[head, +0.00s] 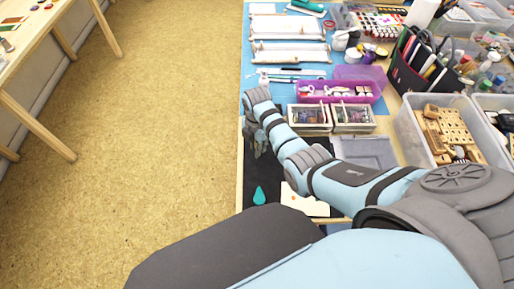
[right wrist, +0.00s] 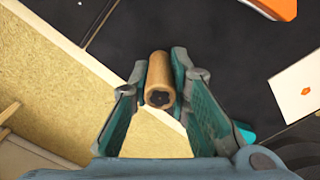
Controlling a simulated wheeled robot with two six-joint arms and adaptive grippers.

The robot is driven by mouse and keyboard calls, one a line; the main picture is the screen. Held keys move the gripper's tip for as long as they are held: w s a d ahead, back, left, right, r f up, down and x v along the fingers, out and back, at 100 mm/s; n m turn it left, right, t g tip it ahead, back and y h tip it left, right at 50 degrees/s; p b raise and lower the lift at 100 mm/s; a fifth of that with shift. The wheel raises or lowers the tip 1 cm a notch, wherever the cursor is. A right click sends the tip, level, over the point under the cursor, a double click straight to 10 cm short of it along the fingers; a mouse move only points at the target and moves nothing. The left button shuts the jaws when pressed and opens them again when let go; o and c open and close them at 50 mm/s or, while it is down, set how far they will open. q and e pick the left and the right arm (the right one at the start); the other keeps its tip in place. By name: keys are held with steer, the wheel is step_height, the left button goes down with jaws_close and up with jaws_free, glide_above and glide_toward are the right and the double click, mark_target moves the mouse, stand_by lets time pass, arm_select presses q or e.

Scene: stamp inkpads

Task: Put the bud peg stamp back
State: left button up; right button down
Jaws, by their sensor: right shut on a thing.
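My right gripper (right wrist: 160,92) is shut on a wooden peg stamp (right wrist: 157,65), with one finger on each side of it. The peg's dark end, with a small star-like shape, faces the wrist camera. In the head view my right gripper (head: 256,142) is above the left edge of the dark mat (head: 248,185); the peg is too small to make out there. I cannot tell whether its far end touches anything. My left gripper is not in view.
A teal drop-shaped thing (head: 259,196) and a white card (head: 312,207) lie near the front edge. Two clear-lidded boxes (head: 352,116) and a purple tray (head: 345,99) stand behind. A clear bin (head: 408,132) holds wooden blocks at right. Bare floor (head: 150,130) is left.

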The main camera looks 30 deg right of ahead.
steer(key=shift+w, duration=0.1)
steer(key=c, duration=1.5)
jaws_free()
step_height(320, 180, up, 12)
steer(key=p, duration=0.3)
steer(key=shift+f+p, duration=0.25)
steer(key=shift+p, duration=0.15)
steer(key=shift+r, duration=0.4)
steer(key=shift+f, duration=0.1)
